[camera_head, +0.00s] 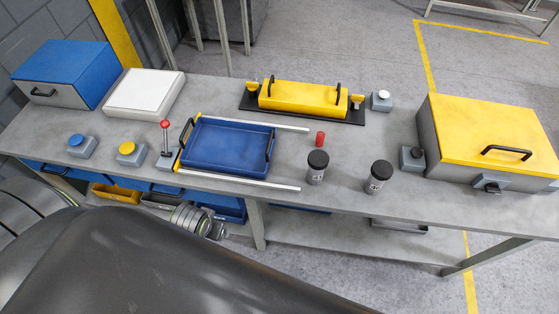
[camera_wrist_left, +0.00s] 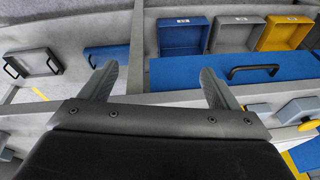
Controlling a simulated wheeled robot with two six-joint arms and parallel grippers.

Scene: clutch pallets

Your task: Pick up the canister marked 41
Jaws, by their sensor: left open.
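Two grey canisters with black lids stand upright on the workbench in the head view, one (camera_head: 316,175) right of the blue tray and one (camera_head: 376,184) further right. Each has a small pale label facing me; the numbers are too small to read with certainty, so I cannot tell which is 41. My left gripper (camera_wrist_left: 160,88) is open and empty in the wrist view, its two fingers apart. In the head view my left arm's end (camera_head: 207,224) is low at the bench's front edge, left of both canisters and apart from them. My right gripper is not in view.
A blue tray (camera_head: 225,165) with black handles lies between pale rails. A small red cylinder (camera_head: 320,139) stands behind the left canister. A yellow-lidded box (camera_head: 490,130) and a grey-black button block (camera_head: 412,159) are at the right. Bare bench surface surrounds the canisters.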

